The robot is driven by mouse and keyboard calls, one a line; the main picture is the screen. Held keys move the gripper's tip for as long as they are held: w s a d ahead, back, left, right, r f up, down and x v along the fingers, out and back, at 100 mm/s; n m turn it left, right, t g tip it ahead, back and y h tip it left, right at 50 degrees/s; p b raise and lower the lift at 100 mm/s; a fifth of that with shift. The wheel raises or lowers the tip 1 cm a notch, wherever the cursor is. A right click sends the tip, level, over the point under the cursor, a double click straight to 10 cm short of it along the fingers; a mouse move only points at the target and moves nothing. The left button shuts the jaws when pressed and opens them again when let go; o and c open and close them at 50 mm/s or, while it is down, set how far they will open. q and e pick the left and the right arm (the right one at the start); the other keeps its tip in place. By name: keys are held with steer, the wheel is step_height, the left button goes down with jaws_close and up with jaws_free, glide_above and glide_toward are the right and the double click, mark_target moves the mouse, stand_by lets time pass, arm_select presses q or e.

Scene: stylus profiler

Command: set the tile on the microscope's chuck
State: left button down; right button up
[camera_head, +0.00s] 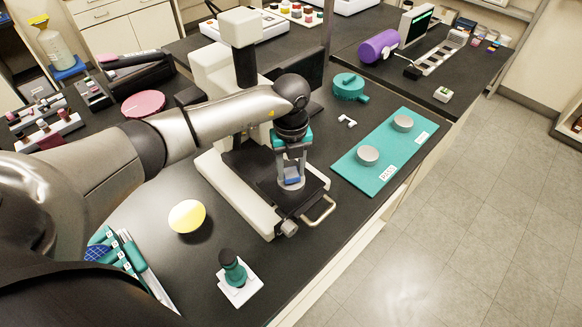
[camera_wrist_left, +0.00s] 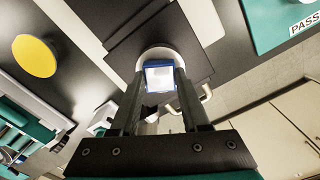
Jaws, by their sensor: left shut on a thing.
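The microscope (camera_head: 215,75) is white and black, with a dark stage (camera_head: 312,187) in front. The pale round chuck (camera_head: 297,186) sits on the stage, partly hidden by the tile and fingers; it also shows in the left wrist view (camera_wrist_left: 152,53). My left gripper (camera_head: 291,174) is shut on the tile (camera_head: 291,181) over the chuck. In the left wrist view the tile (camera_wrist_left: 160,78) is a small square with a blue edge and a light face, between the fingertips. I cannot tell whether it touches the chuck. My right gripper is not in view.
A teal mat (camera_head: 385,158) with two grey discs lies right of the microscope. A yellow disc (camera_head: 187,216) and a green-handled stamp-like tool (camera_head: 233,266) stand at the front left. A metal handle (camera_head: 319,212) sticks out at the stage's front. The bench edge runs along the right.

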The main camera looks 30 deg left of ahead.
arm_select(q)
steer(key=shift+f, duration=0.35)
steer(key=shift+r+p, duration=0.5)
steer(key=shift+r, duration=0.25)
steer(key=c, duration=0.9)
jaws_free()
jaws_close()
